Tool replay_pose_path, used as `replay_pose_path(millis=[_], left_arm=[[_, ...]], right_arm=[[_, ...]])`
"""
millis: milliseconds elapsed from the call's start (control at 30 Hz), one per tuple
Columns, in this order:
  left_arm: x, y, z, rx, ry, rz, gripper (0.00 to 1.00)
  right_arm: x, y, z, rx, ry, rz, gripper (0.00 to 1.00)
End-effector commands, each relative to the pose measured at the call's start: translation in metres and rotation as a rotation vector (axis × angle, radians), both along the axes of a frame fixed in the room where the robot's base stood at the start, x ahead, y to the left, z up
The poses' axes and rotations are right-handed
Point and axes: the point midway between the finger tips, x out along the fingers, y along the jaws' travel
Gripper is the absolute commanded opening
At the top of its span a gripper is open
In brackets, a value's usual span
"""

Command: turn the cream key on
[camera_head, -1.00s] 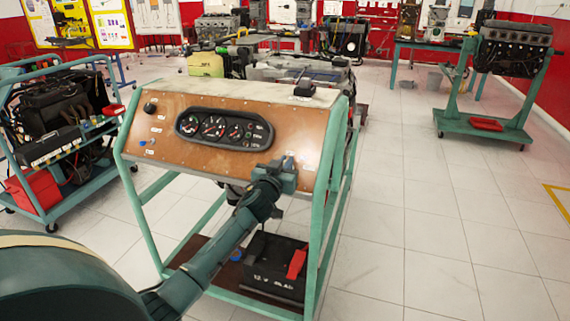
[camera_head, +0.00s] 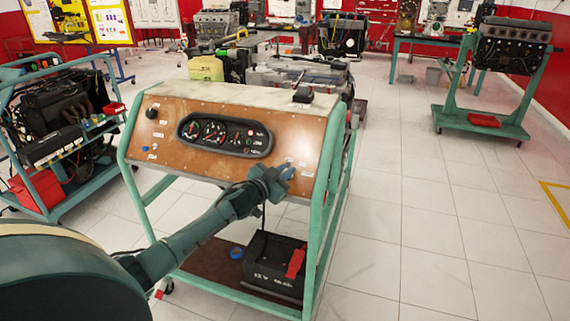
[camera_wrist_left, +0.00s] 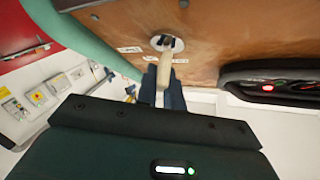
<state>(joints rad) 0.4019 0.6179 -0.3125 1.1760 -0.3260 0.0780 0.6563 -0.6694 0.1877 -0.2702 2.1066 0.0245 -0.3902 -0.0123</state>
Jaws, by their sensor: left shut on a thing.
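The cream key (camera_wrist_left: 166,68) sits in a round silver switch (camera_wrist_left: 176,45) on the brown panel (camera_head: 180,157) of the green-framed engine trainer. My left gripper (camera_wrist_left: 163,87) is shut around the key's handle, with dark fingers on both sides of it. In the head view, my left gripper (camera_head: 278,178) is at the lower right of the panel and hides the key. The gauge cluster (camera_head: 224,135) is above and left of it. A red lamp (camera_wrist_left: 267,88) glows on the cluster in the wrist view. My right gripper is out of view.
The trainer's green frame post (camera_head: 327,165) stands just right of my left gripper. A black battery (camera_head: 271,266) is on the shelf below. A cart with an engine (camera_head: 55,115) is at left.

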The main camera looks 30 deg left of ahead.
Motion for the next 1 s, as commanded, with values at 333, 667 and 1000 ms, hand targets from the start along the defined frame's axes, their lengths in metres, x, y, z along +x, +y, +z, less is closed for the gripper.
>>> replay_pose_path(millis=[333,667,1000], left_arm=[[-0.0002,0.0000,0.0005,0.132,0.033,-0.118,0.00],[-0.0003,-0.0013,-0.0013,0.163,0.040,-0.150,0.00],[-0.0003,-0.0014,-0.0015,0.163,0.040,-0.150,0.13]], right_arm=[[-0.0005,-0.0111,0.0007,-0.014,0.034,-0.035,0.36],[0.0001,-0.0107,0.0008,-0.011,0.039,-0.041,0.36],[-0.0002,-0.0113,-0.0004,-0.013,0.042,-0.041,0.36]])
